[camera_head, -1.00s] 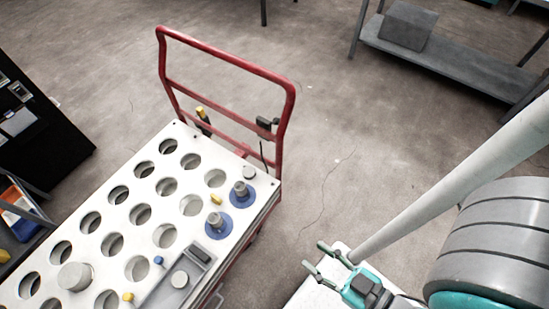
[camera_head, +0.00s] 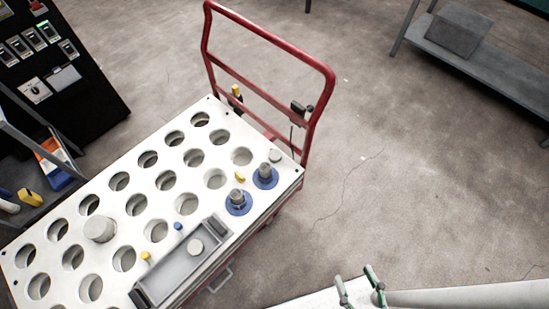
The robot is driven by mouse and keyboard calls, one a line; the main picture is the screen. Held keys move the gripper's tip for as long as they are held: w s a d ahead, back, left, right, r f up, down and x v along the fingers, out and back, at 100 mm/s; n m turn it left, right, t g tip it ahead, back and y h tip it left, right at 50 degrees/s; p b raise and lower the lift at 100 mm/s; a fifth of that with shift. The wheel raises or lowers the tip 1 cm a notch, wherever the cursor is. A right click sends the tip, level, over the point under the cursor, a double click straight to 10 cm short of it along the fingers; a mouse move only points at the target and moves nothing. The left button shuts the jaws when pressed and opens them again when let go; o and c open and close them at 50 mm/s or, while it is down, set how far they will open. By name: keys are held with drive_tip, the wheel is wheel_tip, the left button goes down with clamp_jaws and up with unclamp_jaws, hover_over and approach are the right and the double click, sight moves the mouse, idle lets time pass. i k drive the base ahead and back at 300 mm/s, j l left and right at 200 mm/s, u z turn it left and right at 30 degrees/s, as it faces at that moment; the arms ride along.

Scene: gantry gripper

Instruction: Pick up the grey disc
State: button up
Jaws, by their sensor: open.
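A smaller grey disc (camera_head: 275,156) sits at the far right corner of the top, and a thick light grey round piece (camera_head: 99,229) stands among the holes. I cannot tell for certain which one the task names. My gripper (camera_head: 355,275) is at the bottom edge, right of the cart and well apart from all of them. Its two green fingers are spread and empty; the rest of it is cut off by the frame.
The white cart top (camera_head: 137,205) has several round holes and a red push handle (camera_head: 270,42). Two blue-based grey pieces (camera_head: 265,177) stand near its right edge. A black panel (camera_head: 75,95) is at left, a grey shelf (camera_head: 480,65) at upper right. Floor between is clear.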

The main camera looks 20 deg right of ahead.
sight(274, 156)
drive_tip(key=i+l+u, duration=0.3)
drive_tip(key=i, duration=0.2)
drive_tip(key=i+l+u, duration=0.35)
drive_tip(key=i+l, duration=0.05)
drive_tip(key=i, duration=0.05)
